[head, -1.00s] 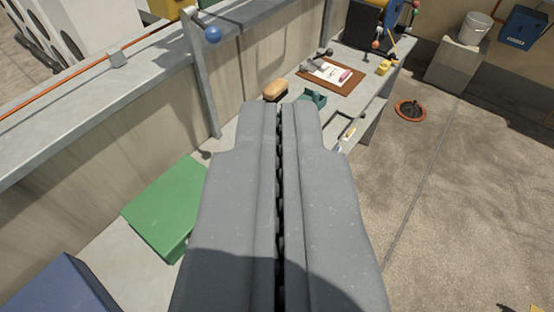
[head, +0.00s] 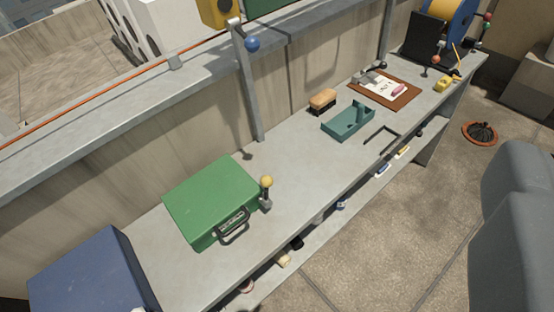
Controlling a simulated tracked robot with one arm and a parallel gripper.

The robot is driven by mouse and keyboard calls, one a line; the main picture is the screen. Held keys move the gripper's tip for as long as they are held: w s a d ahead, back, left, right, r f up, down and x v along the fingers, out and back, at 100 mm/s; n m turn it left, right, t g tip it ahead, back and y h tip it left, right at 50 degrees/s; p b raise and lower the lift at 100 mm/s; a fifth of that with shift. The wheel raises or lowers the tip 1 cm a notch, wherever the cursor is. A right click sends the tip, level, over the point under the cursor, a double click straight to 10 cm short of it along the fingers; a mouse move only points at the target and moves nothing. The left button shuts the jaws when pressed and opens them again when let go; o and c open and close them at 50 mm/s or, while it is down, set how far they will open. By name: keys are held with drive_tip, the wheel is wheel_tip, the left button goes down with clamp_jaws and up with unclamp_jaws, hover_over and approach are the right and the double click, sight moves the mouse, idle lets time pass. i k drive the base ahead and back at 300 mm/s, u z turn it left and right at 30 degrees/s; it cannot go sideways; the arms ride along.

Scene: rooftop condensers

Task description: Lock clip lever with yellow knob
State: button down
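The yellow knob (head: 267,181) tops a short grey clip lever (head: 265,200) at the right side of a green case (head: 212,199). The lever stands roughly upright beside the case's black handle (head: 233,224). The case lies closed and flat on the grey bench. Grey rounded parts of my arm show at the right edge. My gripper's fingertips are not in view.
A blue case (head: 93,275) sits at the lower left of the bench (head: 290,190). A teal tray (head: 348,120), a brush (head: 322,101) and a clipboard (head: 385,90) lie farther back. A post with a blue knob (head: 252,44) rises behind. Bench space right of the lever is clear.

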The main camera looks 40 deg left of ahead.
sight(267, 181)
drive_tip(key=z, duration=0.05)
drive_tip(key=i, duration=1)
drive_tip(key=u, duration=0.05)
